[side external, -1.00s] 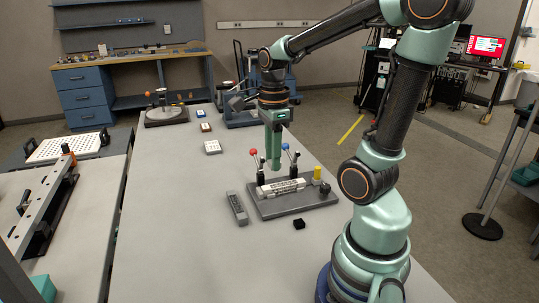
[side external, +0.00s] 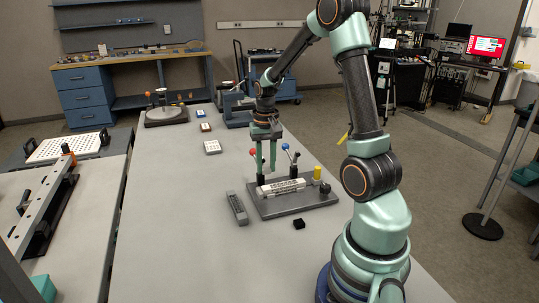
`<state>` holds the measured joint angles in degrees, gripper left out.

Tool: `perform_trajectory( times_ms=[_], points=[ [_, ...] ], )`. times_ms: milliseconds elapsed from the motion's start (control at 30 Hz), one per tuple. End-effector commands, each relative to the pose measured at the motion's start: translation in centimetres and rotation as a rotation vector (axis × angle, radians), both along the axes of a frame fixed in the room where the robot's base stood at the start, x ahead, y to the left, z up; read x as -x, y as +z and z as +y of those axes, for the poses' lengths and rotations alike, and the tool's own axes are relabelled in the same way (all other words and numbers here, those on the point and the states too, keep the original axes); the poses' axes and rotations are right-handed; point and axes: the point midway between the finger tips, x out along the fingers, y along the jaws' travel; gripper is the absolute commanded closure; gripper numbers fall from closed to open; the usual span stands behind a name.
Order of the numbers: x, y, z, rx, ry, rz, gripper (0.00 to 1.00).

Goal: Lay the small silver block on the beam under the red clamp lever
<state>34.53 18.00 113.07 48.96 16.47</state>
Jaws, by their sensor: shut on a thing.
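My gripper (side external: 266,171) points straight down above the left part of the clamp fixture, close beside the red clamp lever (side external: 253,151). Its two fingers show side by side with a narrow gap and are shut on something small. I take that for the small silver block, but it is too small to make out between the tips. The pale beam (side external: 283,187) lies along the dark grey fixture plate (side external: 300,207), just below the fingertips. The red lever stands up and tilts left. I cannot tell whether the block touches the beam.
A blue-knobbed lever (side external: 286,147) stands right of my gripper, with a yellow post (side external: 317,172) beyond it. A grey handheld device (side external: 237,208) lies left of the plate and a small black block (side external: 299,225) in front. The table's left side is mostly clear.

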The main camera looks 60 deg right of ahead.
Motion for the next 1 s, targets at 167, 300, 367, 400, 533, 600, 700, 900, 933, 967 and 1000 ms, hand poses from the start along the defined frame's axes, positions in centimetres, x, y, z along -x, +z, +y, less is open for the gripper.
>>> perform_trajectory(
  times_ms=[167, 300, 367, 400, 533, 600, 700, 900, 933, 967, 1000],
  points=[
    [-0.2, -0.9, -0.7, 0.000, 0.091, 0.000, 1.00],
    [-0.3, -1.5, -0.7, -0.001, 0.107, 0.001, 1.00],
    [-0.3, -2.0, -0.7, -0.001, 0.107, 0.001, 1.00],
    [-0.2, -2.3, -0.7, -0.002, 0.107, 0.001, 1.00],
    [-0.2, -3.4, -0.7, -0.002, 0.106, 0.003, 1.00],
    [-0.2, -4.0, -0.7, -0.002, 0.106, 0.001, 1.00],
    [-0.2, -4.6, -0.7, -0.002, 0.105, 0.001, 1.00],
    [-0.2, -5.2, -0.7, 0.000, 0.105, 0.000, 1.00],
    [-0.2, -5.2, -0.7, 0.000, 0.105, 0.000, 1.00],
    [-0.2, -5.2, -0.7, 0.000, 0.105, 0.000, 1.00],
    [-0.3, -5.2, -0.7, 0.000, 0.105, 0.000, 1.00]
  ],
)
